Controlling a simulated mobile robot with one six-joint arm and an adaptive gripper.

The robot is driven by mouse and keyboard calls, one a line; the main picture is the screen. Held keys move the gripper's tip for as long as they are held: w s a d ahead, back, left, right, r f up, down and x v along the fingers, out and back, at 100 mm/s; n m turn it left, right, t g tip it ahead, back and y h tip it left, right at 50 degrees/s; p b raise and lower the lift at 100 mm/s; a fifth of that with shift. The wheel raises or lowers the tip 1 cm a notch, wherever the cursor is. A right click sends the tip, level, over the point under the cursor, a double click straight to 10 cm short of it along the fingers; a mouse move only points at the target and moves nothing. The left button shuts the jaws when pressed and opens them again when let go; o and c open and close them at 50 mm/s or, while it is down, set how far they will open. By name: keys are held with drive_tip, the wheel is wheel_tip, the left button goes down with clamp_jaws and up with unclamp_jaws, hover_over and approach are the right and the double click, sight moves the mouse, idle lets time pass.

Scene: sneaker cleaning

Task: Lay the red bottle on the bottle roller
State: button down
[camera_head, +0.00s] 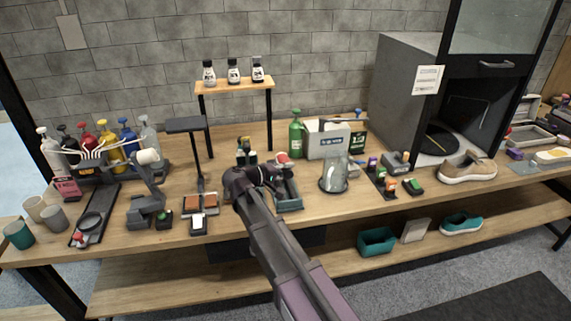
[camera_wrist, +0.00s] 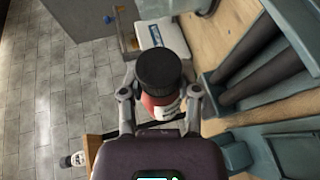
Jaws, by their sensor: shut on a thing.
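The red bottle (camera_wrist: 160,110) has a black cap and a pale label. My gripper (camera_wrist: 160,96) is shut on it, one finger on each side, with the cap toward the wrist camera. The bottle roller (camera_wrist: 262,75), a grey-teal frame with dark parallel rollers, is to the right in the wrist view, apart from the bottle. In the head view the roller (camera_head: 290,205) is on the bench, partly hidden behind my gripper (camera_head: 268,172). A small red and white patch shows by the gripper there; I cannot tell clearly if it is the bottle.
A glass jar (camera_head: 333,177) stands just right of the roller. A white box (camera_head: 327,140) and a green pump bottle (camera_head: 296,135) stand behind. A raised wooden shelf (camera_head: 234,87) carries three small bottles. Brown pads (camera_head: 199,203) lie to the left.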

drive_tip(key=shift+w+r+m, duration=0.2)
drive_tip(key=shift+w+m, duration=0.3)
drive_tip(key=shift+w, duration=0.2)
drive_tip(key=shift+f, duration=0.15)
wheel_tip(320, 180, down, 8)
drive_tip(key=b, duration=0.8)
drive_tip(key=shift+s, duration=0.1)
drive_tip(key=shift+s+d+f, duration=0.1)
drive_tip(key=shift+c, duration=1.3)
unclamp_jaws()
drive_tip(key=shift+b, duration=0.3)
drive_tip(key=shift+r, duration=0.2)
